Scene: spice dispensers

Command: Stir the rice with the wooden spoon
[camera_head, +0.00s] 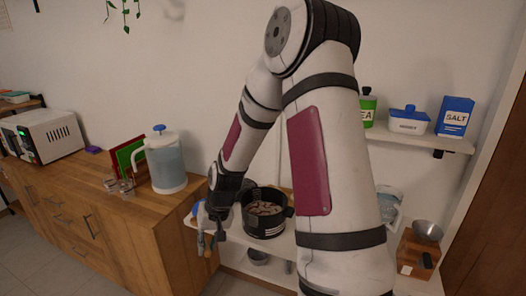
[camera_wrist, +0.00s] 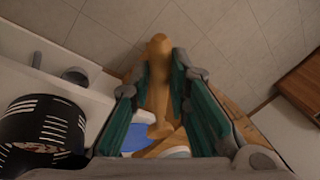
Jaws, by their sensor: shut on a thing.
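My gripper (camera_head: 207,243) is low at the front edge of the white shelf, left of the black pot. In the wrist view my gripper (camera_wrist: 160,95) has its green-padded fingers on both sides of a wooden spoon's handle (camera_wrist: 158,75) and is shut on it. The spoon's bowl cannot be made out. The black pot (camera_head: 264,225) stands on the shelf with brownish contents, the rice (camera_head: 265,208). The pot (camera_wrist: 40,115) also shows at the left of the wrist view, apart from the fingers, with a little of its contents visible.
Another wooden piece (camera_wrist: 168,143) and a blue patch (camera_wrist: 134,140) lie below the fingers in the wrist view. A water pitcher (camera_head: 166,165) and glasses (camera_head: 120,185) stand on the wooden counter (camera_head: 160,225) at left. A wooden box (camera_head: 418,252) is at right. My arm hides part of the shelf.

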